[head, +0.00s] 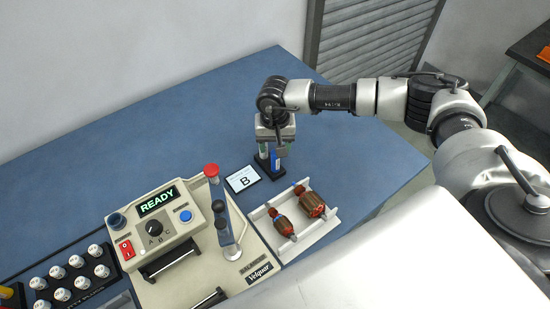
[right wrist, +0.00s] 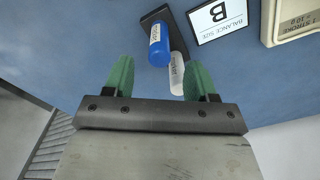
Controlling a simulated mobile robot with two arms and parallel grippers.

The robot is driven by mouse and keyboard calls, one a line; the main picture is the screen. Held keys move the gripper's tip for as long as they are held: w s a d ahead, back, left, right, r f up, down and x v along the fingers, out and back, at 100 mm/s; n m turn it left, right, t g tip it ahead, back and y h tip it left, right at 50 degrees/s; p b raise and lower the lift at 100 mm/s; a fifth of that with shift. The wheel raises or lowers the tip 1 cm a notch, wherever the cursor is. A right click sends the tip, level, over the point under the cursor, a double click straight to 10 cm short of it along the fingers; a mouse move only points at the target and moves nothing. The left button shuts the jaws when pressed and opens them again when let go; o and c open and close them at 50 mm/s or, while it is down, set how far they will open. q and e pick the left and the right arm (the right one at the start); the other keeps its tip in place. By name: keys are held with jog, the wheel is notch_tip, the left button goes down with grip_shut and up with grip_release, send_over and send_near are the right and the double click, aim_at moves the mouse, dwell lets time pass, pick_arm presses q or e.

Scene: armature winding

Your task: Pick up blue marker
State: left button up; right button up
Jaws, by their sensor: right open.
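The blue marker (right wrist: 158,45) stands upright in a small dark holder (right wrist: 160,17) beside a white marker (right wrist: 176,75). In the head view the blue marker (head: 275,160) shows just below my right gripper (head: 269,152). In the right wrist view my right gripper (right wrist: 160,80) is open, with its two green fingers apart. The white marker's end lies between the fingertips in that picture, and the blue marker is just beyond them, nearer the left finger. I cannot tell whether either finger touches a marker. My left gripper is in neither view.
A card marked B (head: 242,179) lies left of the holder, and it also shows in the right wrist view (right wrist: 217,20). A white rack (head: 322,228) with two armatures stands in front. A winding machine (head: 160,222) reading READY is at left. The blue table behind is clear.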

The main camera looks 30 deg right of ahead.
aim_at(275, 162)
jog(key=shift+w+a+f, duration=0.1)
jog(key=shift+f, duration=0.25)
notch_tip(275, 162, down, 4)
jog(key=shift+r+p, duration=0.2)
jog(key=shift+p, duration=0.85)
jog(key=shift+f, duration=0.5)
jog(key=shift+c, duration=1.2)
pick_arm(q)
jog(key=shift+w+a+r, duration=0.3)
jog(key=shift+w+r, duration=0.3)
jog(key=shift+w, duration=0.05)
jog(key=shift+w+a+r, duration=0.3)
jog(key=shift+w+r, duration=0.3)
pick_arm(e)
jog(key=c, duration=0.8)
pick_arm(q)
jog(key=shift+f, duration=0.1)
